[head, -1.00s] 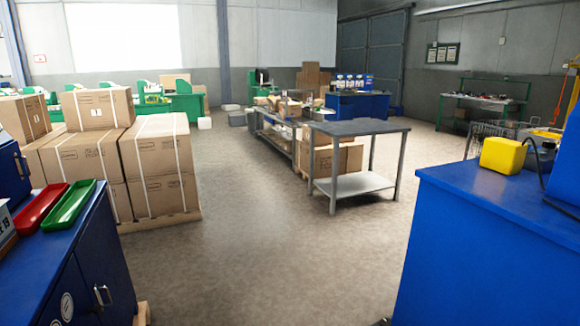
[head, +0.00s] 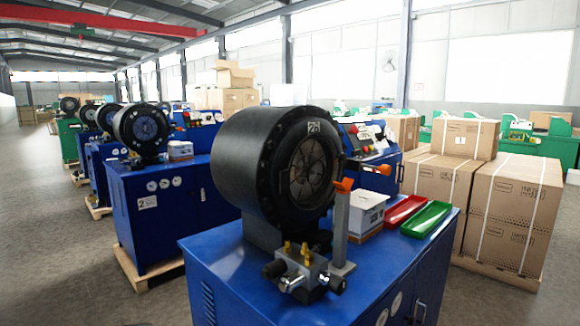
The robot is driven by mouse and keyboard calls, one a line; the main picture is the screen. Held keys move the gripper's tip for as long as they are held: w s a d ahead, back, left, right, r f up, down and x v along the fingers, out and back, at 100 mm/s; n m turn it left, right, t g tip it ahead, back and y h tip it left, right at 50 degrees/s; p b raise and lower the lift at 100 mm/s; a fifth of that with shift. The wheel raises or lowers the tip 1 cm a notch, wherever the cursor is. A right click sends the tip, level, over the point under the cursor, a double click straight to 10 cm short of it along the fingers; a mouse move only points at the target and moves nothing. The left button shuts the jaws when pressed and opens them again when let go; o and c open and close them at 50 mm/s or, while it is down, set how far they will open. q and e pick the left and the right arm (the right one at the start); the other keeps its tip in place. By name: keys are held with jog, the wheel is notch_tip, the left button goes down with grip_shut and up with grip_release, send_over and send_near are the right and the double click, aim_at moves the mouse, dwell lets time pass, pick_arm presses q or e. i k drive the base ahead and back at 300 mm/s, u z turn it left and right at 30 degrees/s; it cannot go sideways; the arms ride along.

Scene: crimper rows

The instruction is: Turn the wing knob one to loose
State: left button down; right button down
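A large black crimper head (head: 262,165) marked 26 stands on a blue cabinet (head: 225,268) in the near middle of the head view. Its round die opening (head: 307,170) faces right. In front of it stands a grey upright post (head: 340,228) with an orange piece (head: 344,185) at its top. A second orange piece (head: 383,169) shows to the right on a dark arm. A metal valve block (head: 303,270) with brass fittings sits at the post's foot. I cannot tell which part is wing knob one. Neither of my grippers is in view.
A red tray (head: 403,211), a green tray (head: 426,219) and a white box (head: 365,214) lie on the cabinet. Strapped cartons (head: 512,217) stand on a pallet at right. More crimpers (head: 142,128) on blue cabinets line the left. Open floor (head: 60,270) lies at left.

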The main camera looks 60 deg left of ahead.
aim_at(355, 153)
jog(key=u, duration=1.85)
jog(key=i, duration=0.2)
jog(key=z, duration=2.05)
jog(key=i, duration=2.3)
jog(key=u, duration=3.35)
